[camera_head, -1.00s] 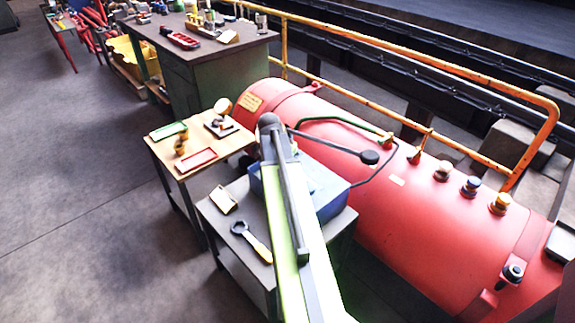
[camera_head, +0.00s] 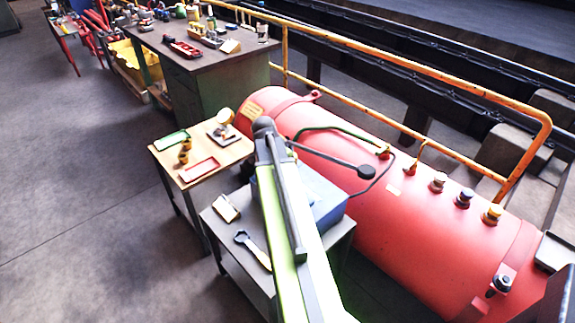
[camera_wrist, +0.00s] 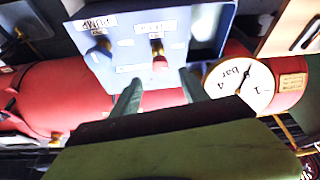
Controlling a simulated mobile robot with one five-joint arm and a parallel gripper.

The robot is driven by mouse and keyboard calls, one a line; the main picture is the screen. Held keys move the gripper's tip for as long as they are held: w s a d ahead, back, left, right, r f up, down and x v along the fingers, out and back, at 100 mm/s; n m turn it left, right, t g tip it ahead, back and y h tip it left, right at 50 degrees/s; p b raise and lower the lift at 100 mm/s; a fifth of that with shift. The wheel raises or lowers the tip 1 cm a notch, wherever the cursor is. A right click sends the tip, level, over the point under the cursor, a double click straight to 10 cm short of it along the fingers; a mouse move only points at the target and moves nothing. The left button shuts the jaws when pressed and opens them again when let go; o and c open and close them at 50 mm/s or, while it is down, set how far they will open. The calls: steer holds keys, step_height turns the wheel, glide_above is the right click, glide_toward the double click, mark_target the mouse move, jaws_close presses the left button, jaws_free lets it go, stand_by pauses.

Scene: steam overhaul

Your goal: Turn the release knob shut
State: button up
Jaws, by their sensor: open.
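In the wrist view, a pale blue panel (camera_wrist: 130,50) carries two labelled fittings. A dark knob (camera_wrist: 99,48) sits under the label reading PUMP. My gripper (camera_wrist: 160,90) is open and empty; its two fingers point at the panel, one to each side of the release knob's line, with the knob visible beyond their tips. I cannot tell whether they touch the panel. In the head view, my arm hides the gripper and much of the blue box (camera_head: 322,196).
A white gauge (camera_wrist: 239,86) marked bar is close to the right finger. A red tank (camera_head: 420,220) lies right of the blue box. A black-ended lever (camera_head: 340,163) reaches over the tank. A spanner (camera_head: 252,249) lies on the small table. Floor at left is clear.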

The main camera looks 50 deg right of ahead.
steer(key=p+v, duration=0.7)
steer(key=v, duration=0.3)
steer(key=shift+p, duration=0.3)
steer(key=w+a+n+t+y, duration=0.15)
steer(key=w+a, duration=0.25)
steer(key=a, duration=0.6)
steer(key=w+a+n, duration=0.3)
steer(key=w+a, duration=0.1)
steer(key=a, duration=0.6)
steer(key=s+a+n+g+y, duration=0.1)
steer(key=s+a+n, duration=0.1)
steer(key=a+n, duration=0.4)
steer(key=s+a+f+n+g+y, duration=0.1)
steer(key=a+n, duration=0.5)
steer(key=a, duration=0.7)
steer(key=shift+s+f+n+y, duration=0.35)
steer(key=shift+s+y, duration=0.2)
steer(key=shift+s, duration=0.6)
